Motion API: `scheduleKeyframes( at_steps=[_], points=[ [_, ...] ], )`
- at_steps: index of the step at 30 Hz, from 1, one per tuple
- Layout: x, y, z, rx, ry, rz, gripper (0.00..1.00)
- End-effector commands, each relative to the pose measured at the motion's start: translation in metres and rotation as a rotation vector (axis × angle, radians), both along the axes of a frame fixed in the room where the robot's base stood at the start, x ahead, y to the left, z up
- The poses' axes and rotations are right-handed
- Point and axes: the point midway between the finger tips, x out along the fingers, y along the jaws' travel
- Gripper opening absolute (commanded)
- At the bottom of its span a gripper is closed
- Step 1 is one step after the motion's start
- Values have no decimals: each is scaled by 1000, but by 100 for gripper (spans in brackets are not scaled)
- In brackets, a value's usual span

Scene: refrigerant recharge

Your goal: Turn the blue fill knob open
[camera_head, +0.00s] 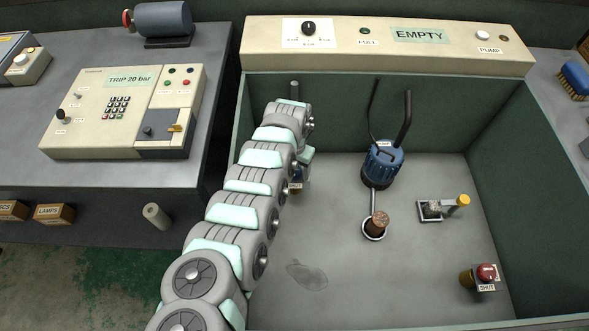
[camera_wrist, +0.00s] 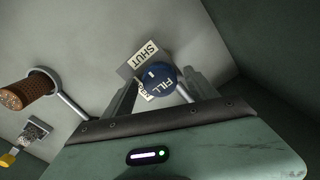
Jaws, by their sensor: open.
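The mark points toward the SHUT plate (camera_wrist: 146,55). A second label (camera_wrist: 146,91), partly covered by the knob, sits below it. My gripper (camera_wrist: 163,90) is open, with one finger on each side of the knob; I cannot tell whether either finger touches it.
A blue ribbed canister (camera_head: 382,165) with black hoses stands in the bay, joined by a pipe to a brown cork-like plug (camera_head: 379,223). A yellow-tipped valve (camera_head: 462,200) and a red knob (camera_head: 486,272) marked SHUT are at right. The panel display (camera_head: 419,35) reads EMPTY.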

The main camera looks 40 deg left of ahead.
Motion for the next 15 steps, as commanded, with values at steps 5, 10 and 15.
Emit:
scheduleKeyframes(
  at_steps=[5,10,15],
  points=[
    [0,0,0,0,1,0,59],
    [0,0,0,0,1,0,45],
    [0,0,0,0,1,0,32]
  ],
)
